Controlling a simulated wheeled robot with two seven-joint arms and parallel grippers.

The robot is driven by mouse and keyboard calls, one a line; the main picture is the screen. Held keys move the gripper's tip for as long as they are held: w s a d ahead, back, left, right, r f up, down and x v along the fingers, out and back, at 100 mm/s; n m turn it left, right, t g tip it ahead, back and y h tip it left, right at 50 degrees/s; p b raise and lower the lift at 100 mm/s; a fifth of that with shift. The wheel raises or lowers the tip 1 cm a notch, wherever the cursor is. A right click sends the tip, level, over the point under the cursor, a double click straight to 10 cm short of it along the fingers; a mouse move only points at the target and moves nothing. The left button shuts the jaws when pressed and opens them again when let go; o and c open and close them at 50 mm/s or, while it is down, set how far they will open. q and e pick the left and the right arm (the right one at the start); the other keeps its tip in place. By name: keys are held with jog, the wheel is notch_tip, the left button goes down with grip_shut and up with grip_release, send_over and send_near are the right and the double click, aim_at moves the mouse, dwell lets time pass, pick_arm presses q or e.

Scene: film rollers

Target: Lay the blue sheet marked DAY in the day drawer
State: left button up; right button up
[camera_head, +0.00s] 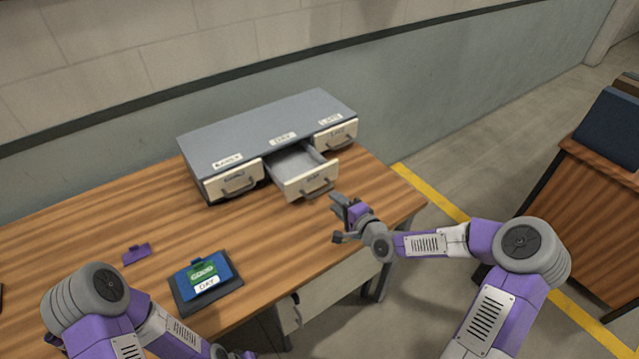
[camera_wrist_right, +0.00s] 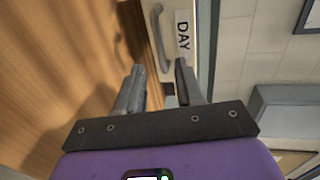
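The blue sheet (camera_head: 226,276) lies on a dark pad (camera_head: 182,303) at the table's front, with a green patch and a white DAY label on it. The day drawer (camera_head: 290,187) is the middle one of a grey cabinet and is pulled out; its visible inside looks empty. My right gripper (camera_head: 339,219) is open and empty, to the right of and in front of that drawer. In the right wrist view, its fingers (camera_wrist_right: 158,88) point toward the drawer front with its handle and DAY label, apart from it. My left gripper is barely visible at the bottom edge, its fingers unclear.
The drawers left (camera_head: 233,182) and right (camera_head: 337,135) of the day drawer look shut. A small purple piece (camera_head: 137,254) lies on the table (camera_head: 130,215). Another wooden desk stands at right.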

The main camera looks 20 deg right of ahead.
jog(key=shift+b+x, duration=0.75)
jog(key=shift+x, duration=2.5)
jog(key=shift+a, duration=0.1)
grip_shut()
